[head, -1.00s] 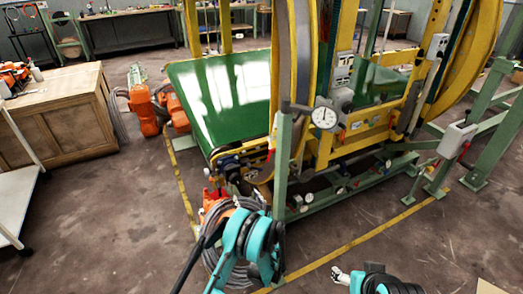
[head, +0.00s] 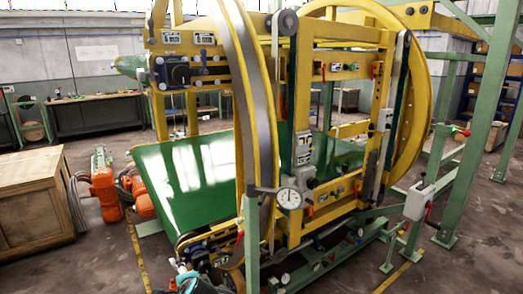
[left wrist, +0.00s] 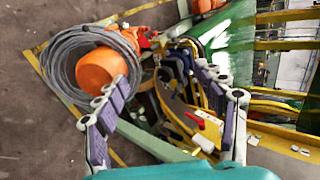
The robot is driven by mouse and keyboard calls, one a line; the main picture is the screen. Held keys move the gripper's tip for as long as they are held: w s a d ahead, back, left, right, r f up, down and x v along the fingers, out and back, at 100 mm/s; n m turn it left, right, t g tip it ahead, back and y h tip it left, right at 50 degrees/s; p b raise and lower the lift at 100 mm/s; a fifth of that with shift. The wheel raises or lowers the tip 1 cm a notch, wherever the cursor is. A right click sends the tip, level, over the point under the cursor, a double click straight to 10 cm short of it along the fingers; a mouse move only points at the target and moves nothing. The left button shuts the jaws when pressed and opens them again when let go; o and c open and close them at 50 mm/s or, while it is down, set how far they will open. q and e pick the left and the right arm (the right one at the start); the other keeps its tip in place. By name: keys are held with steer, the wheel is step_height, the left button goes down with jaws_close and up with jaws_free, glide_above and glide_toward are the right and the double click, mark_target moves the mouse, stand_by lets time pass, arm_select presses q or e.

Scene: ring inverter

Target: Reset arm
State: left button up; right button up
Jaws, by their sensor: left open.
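My left gripper (left wrist: 160,78) shows in the left wrist view with its two purple-padded fingers spread wide and nothing between them. Beyond the fingers are an orange motor-like part (left wrist: 100,70) with a grey cable coil (left wrist: 62,62), and the machine's yellow parts with a red lever (left wrist: 200,115). In the head view only a small teal and black part of my left arm (head: 190,280) shows at the bottom edge; its gripper is hidden there. My right arm and gripper are not in view.
A wooden cabinet (head: 35,200) is at the left. Bare floor (head: 85,265) lies at front left.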

arm_select(q)
steer(key=s+d+n+h, duration=0.2)
steer(key=s+n, duration=0.4)
steer(key=s, duration=0.5)
steer(key=s+d+n+g+h, duration=0.1)
steer(key=s+d+n+h, duration=0.2)
steer(key=s+n, duration=0.3)
steer(key=s, duration=0.5)
steer(key=shift+s+d+f, duration=0.15)
steer(key=shift+s+d, duration=0.05)
steer(key=shift+s, duration=0.15)
steer(key=shift+c, duration=0.2)
stand_by(1.0)
